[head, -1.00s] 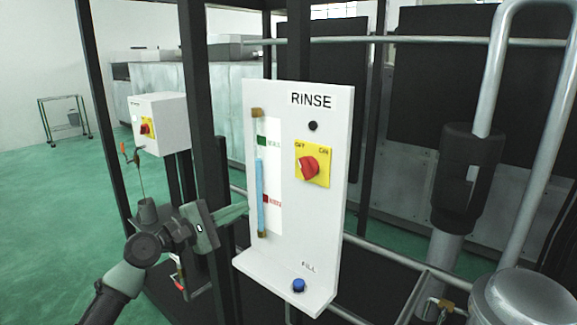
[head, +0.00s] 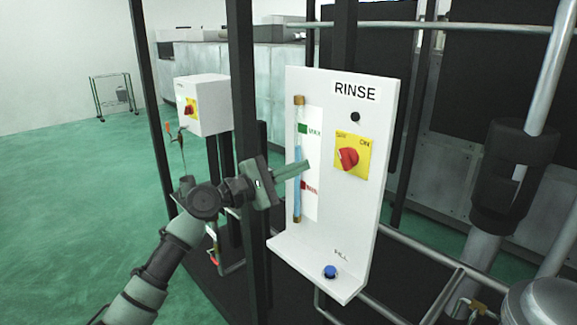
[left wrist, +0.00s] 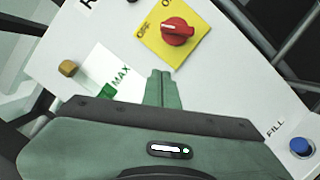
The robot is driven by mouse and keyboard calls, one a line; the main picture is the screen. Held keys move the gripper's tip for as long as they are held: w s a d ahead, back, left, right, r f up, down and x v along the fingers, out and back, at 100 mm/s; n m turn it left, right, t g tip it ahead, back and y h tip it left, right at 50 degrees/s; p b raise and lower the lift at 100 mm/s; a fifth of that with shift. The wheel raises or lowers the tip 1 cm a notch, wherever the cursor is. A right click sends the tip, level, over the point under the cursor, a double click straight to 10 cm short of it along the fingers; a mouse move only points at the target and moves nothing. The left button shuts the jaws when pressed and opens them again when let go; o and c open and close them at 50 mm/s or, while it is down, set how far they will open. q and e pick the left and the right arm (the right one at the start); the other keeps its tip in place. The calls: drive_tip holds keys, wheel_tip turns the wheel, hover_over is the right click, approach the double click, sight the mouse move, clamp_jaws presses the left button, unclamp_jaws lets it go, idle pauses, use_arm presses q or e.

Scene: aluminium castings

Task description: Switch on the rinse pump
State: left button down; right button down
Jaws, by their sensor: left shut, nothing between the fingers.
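The white RINSE panel (head: 345,220) stands upright in the middle of the head view. Its red rotary knob (head: 348,157) sits on a yellow plate (head: 343,173) marked OFF and ON. The knob also shows at the top of the left wrist view (left wrist: 177,31), with its pale mark toward the OFF side. A dark, unlit round lamp (head: 355,117) is above the plate. My left gripper (head: 307,166) is shut and empty, in front of the level gauge, left of and slightly below the knob, apart from it. My right gripper is not in view.
A level gauge (head: 298,185) with blue liquid runs down the panel's left side. A blue FILL button (head: 330,271) is on the bottom ledge. A black post (head: 243,100) stands left of the panel. A white box (head: 203,105) with another red switch is behind.

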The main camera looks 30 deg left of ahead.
sight(346, 158)
use_arm(q)
drive_tip(key=w+d+r+p, duration=0.2)
drive_tip(key=d+p, duration=0.2)
drive_tip(key=d, duration=0.2)
drive_tip(key=shift+w+r, duration=0.3)
drive_tip(key=shift+w, duration=0.1)
